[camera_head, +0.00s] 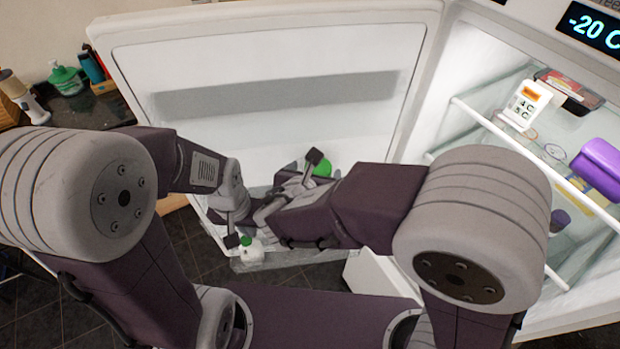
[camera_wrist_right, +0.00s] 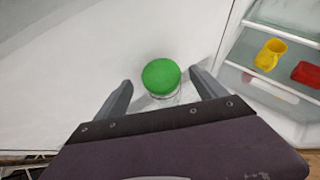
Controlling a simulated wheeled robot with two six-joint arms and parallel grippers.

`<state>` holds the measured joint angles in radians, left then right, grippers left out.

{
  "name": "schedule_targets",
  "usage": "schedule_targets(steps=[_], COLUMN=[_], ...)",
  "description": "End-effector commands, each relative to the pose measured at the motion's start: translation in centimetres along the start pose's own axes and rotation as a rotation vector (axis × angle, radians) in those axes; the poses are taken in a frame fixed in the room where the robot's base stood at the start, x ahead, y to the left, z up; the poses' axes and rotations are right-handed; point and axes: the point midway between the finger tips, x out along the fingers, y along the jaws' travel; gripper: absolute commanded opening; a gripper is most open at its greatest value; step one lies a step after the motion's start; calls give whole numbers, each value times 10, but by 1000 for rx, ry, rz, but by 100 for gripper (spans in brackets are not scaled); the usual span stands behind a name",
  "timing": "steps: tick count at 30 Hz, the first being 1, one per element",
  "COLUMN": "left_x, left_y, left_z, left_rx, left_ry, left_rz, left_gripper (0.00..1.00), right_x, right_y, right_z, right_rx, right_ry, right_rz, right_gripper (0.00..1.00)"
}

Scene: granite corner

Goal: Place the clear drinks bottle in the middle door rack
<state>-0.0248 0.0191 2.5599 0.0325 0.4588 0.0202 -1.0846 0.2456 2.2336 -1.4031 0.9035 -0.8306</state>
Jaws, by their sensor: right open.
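A green cap on a clear bottle neck (camera_wrist_right: 162,76) lies between the two spread fingers of my right gripper (camera_wrist_right: 161,79) in the right wrist view; they appear apart from it. In the head view my right gripper (camera_head: 300,181) is in front of the open door, beside a green cap (camera_head: 320,168); the arm hides what is below that cap. My left gripper (camera_head: 233,220) is low at the door, next to a white container with a green cap (camera_head: 251,253). Its fingers are partly hidden. The white door (camera_head: 290,55) stands open; its racks are mostly hidden by my arms.
The fridge interior at right has glass shelves with a purple item (camera_head: 597,168) and a white thermometer (camera_head: 524,104). A yellow cup (camera_wrist_right: 269,55) and a red item (camera_wrist_right: 306,72) show in the right wrist view. A counter with bottles (camera_head: 65,78) is at far left.

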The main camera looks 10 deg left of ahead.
Motion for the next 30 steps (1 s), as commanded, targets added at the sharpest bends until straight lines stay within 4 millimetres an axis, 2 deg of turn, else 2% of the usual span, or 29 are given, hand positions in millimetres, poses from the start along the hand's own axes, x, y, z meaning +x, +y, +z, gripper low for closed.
schedule_targets(steps=[3,9,14,23,26,29,30], left_x=[5,9,10,9,9,9,9], left_y=[0,0,0,0,0,0,0], left_z=[1,1,1,1,1,1,1], left_rx=[0,0,0,0,0,0,0], left_ry=[0,0,0,0,0,0,0], left_rz=[0,0,0,0,0,0,0], left_gripper=[0,0,0,0,0,0,0], right_x=[-30,-65,-74,-73,-55,-26,-18], right_y=[1,1,0,-2,-29,-86,-111], right_z=[-2,-1,0,-1,-11,-39,-55], right_rx=[1,0,0,8,134,478,673], right_ry=[0,0,1,6,77,224,284], right_rz=[8,4,0,-7,-89,-287,-391], right_gripper=[81,81,81,81,81,81,81])
